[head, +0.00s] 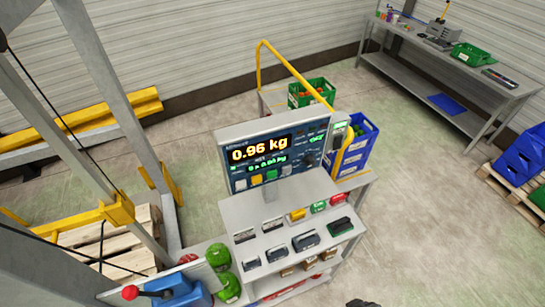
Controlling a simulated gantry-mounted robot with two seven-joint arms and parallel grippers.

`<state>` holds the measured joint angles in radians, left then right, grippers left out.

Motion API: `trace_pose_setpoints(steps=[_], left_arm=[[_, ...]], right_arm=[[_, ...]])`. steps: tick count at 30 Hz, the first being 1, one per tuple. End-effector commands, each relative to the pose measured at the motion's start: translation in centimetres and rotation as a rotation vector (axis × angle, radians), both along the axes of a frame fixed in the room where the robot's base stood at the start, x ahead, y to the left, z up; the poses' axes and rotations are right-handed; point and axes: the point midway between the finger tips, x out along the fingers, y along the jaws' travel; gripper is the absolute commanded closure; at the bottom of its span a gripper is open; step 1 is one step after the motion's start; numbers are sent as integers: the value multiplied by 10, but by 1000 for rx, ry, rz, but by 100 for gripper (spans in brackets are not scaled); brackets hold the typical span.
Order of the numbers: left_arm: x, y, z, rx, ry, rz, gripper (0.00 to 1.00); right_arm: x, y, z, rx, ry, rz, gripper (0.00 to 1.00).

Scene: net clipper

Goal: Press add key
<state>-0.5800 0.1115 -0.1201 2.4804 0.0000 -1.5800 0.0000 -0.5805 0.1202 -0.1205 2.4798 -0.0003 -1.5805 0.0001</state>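A weighing console with a dark screen (265,160) stands in the middle of the head view. Its big orange digits read 0.96 kg, with smaller green text below. A row of small keys lies under the digits, among them a white key (241,184), a yellow key (256,180) and a green key (271,175). Their labels are too small to read, so I cannot tell which is the add key. A dark tip (363,303) at the bottom edge may be part of my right gripper; its fingers are cut off. My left gripper is out of view.
A grey sloped shelf (270,238) below the screen holds several dark and coloured blocks. Green round items (218,257) and a blue device with a red knob (175,292) stand at lower left. Green (311,93) and blue crates (355,147) stand behind. Open floor lies right.

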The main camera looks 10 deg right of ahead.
Motion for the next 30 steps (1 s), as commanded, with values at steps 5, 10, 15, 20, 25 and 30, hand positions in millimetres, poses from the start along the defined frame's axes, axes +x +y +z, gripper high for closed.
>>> trace_pose_setpoints(steps=[5, 10, 15, 20, 25, 30], left_arm=[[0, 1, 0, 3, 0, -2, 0], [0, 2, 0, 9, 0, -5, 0], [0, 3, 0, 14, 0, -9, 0], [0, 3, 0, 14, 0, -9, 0], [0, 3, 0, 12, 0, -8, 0], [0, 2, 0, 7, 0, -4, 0]], right_arm=[[0, 0, 0, 0, 0, 0, 41], [0, 0, 0, 0, 0, 0, 67], [0, 0, 0, 0, 0, 0, 93], [0, 0, 0, 0, 0, 0, 100], [0, 0, 0, 0, 0, 0, 100], [0, 0, 0, 0, 0, 0, 100]])
